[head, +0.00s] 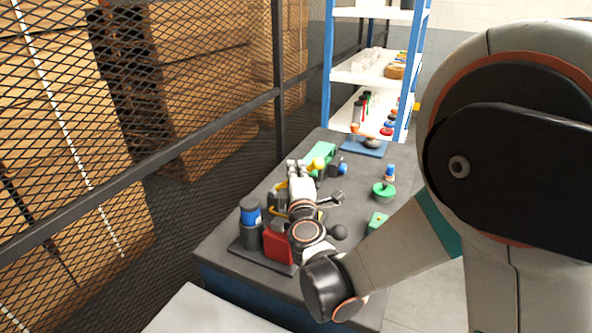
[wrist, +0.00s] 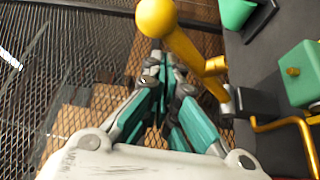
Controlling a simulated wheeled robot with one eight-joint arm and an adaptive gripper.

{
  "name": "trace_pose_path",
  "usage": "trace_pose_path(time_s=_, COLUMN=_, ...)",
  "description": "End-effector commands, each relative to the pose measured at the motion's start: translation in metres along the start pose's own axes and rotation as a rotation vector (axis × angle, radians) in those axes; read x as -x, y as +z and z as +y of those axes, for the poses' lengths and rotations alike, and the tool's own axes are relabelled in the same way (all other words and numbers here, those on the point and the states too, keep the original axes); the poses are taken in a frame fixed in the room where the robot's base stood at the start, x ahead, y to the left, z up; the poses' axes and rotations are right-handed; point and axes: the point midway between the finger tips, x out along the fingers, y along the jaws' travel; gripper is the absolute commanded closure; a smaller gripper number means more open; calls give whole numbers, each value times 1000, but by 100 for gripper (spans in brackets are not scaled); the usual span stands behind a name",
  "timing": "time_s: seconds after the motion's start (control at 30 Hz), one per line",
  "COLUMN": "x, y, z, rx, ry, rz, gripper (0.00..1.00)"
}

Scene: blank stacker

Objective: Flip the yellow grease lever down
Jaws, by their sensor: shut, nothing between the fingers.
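The yellow grease lever (wrist: 190,50) shows close up in the wrist view. It has a round ball knob at its upper end, and its rod slants down to the right to a dark pivot block. In the head view its yellow knob (head: 318,163) shows just right of my gripper (head: 297,164). My gripper also shows in the wrist view (wrist: 161,65), with its teal fingers together and empty. The fingertips are left of the lever's rod and just below the knob in the picture. I cannot tell whether they touch the lever.
A green block (wrist: 302,74) and a bent yellow pipe (wrist: 285,122) are right of the lever. On the dark bench (head: 350,190) stand a blue-and-black cylinder (head: 250,222), a red block (head: 279,246) and a green round part (head: 383,190). A mesh fence (head: 225,110) runs along the left.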

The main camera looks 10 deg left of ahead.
Motion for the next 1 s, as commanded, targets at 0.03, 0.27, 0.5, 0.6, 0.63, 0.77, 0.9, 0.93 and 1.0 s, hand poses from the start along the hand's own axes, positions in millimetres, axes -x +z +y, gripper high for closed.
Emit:
trace_pose_path(time_s=0.03, x=-1, y=-1, z=2, rx=0, ry=0, rz=0, gripper=100)
trace_pose_path(time_s=0.27, x=-10, y=-13, z=22, rx=0, ry=0, rz=-4, gripper=100)
trace_pose_path(time_s=0.5, x=17, y=-21, z=16, rx=0, ry=0, rz=-4, gripper=100)
trace_pose_path(time_s=0.6, x=34, y=-23, z=10, rx=0, ry=0, rz=-5, gripper=100)
trace_pose_path(time_s=0.63, x=39, y=-24, z=8, rx=0, ry=0, rz=-4, gripper=100)
trace_pose_path(time_s=0.77, x=59, y=-26, z=1, rx=0, ry=0, rz=-5, gripper=100)
trace_pose_path(time_s=0.9, x=74, y=-27, z=-5, rx=0, ry=0, rz=-5, gripper=100)
trace_pose_path(time_s=0.93, x=76, y=-27, z=-6, rx=0, ry=0, rz=-5, gripper=100)
trace_pose_path(time_s=1.0, x=79, y=-27, z=-7, rx=0, ry=0, rz=-6, gripper=100)
